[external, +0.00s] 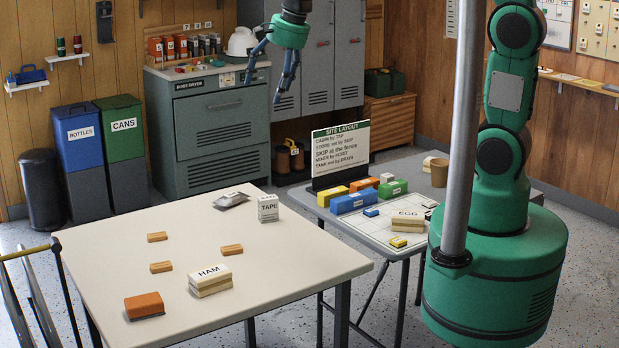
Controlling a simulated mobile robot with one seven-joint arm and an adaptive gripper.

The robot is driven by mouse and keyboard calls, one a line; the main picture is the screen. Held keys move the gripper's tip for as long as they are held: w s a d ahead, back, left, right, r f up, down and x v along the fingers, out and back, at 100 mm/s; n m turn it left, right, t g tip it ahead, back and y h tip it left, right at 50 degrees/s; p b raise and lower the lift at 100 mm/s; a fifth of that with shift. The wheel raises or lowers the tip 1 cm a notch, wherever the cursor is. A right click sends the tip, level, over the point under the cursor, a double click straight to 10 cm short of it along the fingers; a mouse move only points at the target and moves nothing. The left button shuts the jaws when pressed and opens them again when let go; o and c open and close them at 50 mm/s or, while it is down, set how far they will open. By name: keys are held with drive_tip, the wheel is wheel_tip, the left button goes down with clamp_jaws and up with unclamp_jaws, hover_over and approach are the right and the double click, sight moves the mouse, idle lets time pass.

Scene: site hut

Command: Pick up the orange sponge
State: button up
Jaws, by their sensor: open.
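The orange sponge (144,305) appears to be the orange block with a dark underside at the near left of the large pale table (195,225). It lies flat, with clear tabletop around it. My gripper (266,88) hangs high in the upper middle of the external view, fingers spread and pointing down. It is open and empty, far from the sponge.
On the same table are three small orange-brown blocks (161,267), a HAM sandwich box (210,280), a TAPE box (268,208) and a grey packet (231,200). A side table (400,255) with colored blocks and a sign (341,150) stands at right.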

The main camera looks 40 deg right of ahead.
drive_tip(key=w+a+f+m+g+p, duration=0.1)
drive_tip(key=a+f+m, duration=0.1)
drive_tip(key=a+f, duration=0.35)
drive_tip(key=a+f+m+p, duration=0.1)
drive_tip(key=a+f, duration=0.2)
drive_tip(key=a, duration=0.6)
drive_tip(key=w+a+f+m+g+p, duration=0.15)
drive_tip(key=a+f, duration=0.25)
drive_tip(key=a, duration=0.4)
drive_tip(key=s+a+f+m, duration=0.2)
drive_tip(key=s+a+f, duration=0.1)
drive_tip(key=a+f, duration=0.3)
drive_tip(key=s+a+f+m+p, duration=0.1)
drive_tip(key=s+a+f+m, duration=0.1)
drive_tip(key=s+a+f, duration=0.2)
drive_tip(key=s+a+f+m, duration=0.2)
drive_tip(key=s+a+f, duration=0.1)
drive_tip(key=a+f, duration=0.6)
drive_tip(key=shift+s+f+p, duration=0.35)
drive_tip(key=shift+s+f, duration=0.05)
drive_tip(key=shift+f, duration=0.1)
drive_tip(key=shift+f+g, duration=0.1)
drive_tip(key=shift+g, duration=0.15)
hover_over(145, 302)
drive_tip(key=shift+s+d+f+b, duration=0.1)
drive_tip(key=shift+d+f+b, duration=0.1)
drive_tip(key=shift+f, duration=1.9)
drive_tip(key=shift+d+f+b, duration=0.1)
drive_tip(key=shift+d+f, duration=0.05)
drive_tip(key=shift+f, duration=1.9)
